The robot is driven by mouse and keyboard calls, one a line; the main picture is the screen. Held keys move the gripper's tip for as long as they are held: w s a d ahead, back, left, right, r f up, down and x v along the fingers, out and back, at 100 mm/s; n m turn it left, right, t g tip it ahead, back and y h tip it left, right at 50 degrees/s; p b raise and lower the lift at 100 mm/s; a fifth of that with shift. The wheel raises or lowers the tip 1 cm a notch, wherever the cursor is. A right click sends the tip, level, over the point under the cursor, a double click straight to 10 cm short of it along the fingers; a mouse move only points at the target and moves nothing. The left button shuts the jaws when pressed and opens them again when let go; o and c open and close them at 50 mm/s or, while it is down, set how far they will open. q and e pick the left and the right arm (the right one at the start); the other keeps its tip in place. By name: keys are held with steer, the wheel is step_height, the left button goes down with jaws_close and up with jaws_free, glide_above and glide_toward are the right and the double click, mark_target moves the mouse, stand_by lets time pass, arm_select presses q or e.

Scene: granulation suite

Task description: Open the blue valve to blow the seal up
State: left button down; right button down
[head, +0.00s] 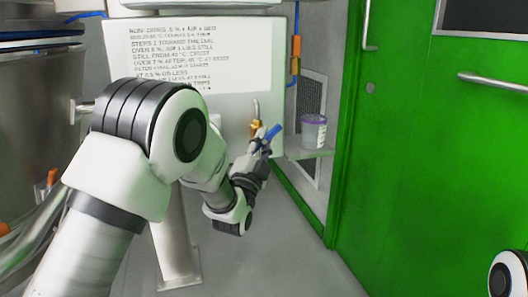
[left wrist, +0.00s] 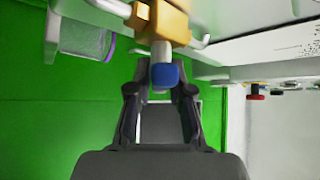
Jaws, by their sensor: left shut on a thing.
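The blue valve's handle (head: 273,131) sits at a brass valve body (head: 256,126) on a pipe at the lower right of the white panel. In the left wrist view the blue handle end (left wrist: 165,75) lies between my fingertips, below the brass body (left wrist: 167,22). My left gripper (head: 263,147) is shut on the blue handle. It also shows in the left wrist view (left wrist: 161,92), with a finger on each side of the handle. In the head view the handle slants up to the right and the fingers hide part of it. My right gripper is out of view.
A purple-lidded tub (head: 313,132) stands on a small shelf just right of the valve. A green door (head: 425,150) fills the right side. The white panel (head: 225,85) with printed steps is behind my left arm. Steel equipment (head: 35,105) stands at the left.

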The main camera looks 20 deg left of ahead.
arm_select(q)
steer(key=n+y, duration=0.2)
steer(key=n+t+y+b, duration=0.1)
steer(key=n, duration=0.1)
steer(key=n+t+y+b, duration=0.1)
steer(key=n+y, duration=0.1)
steer(key=n, duration=0.1)
steer(key=shift+f+y, duration=0.25)
steer(key=shift+y, duration=0.05)
steer(key=n+y+b, duration=0.1)
steer(key=n+y, duration=0.4)
steer(key=shift+r+n+g, duration=0.1)
steer(key=shift+n+g, duration=0.2)
steer(key=shift+n+g+y, duration=0.6)
steer(key=shift+n+y, duration=0.8)
steer(key=shift+n, duration=0.25)
steer(key=shift+n+g+y, duration=0.6)
steer(key=shift+n+y, duration=0.8)
steer(key=shift+n, duration=0.25)
steer(key=c, duration=1)
jaws_free()
steer(key=shift+c, duration=0.2)
steer(key=shift+r, duration=0.1)
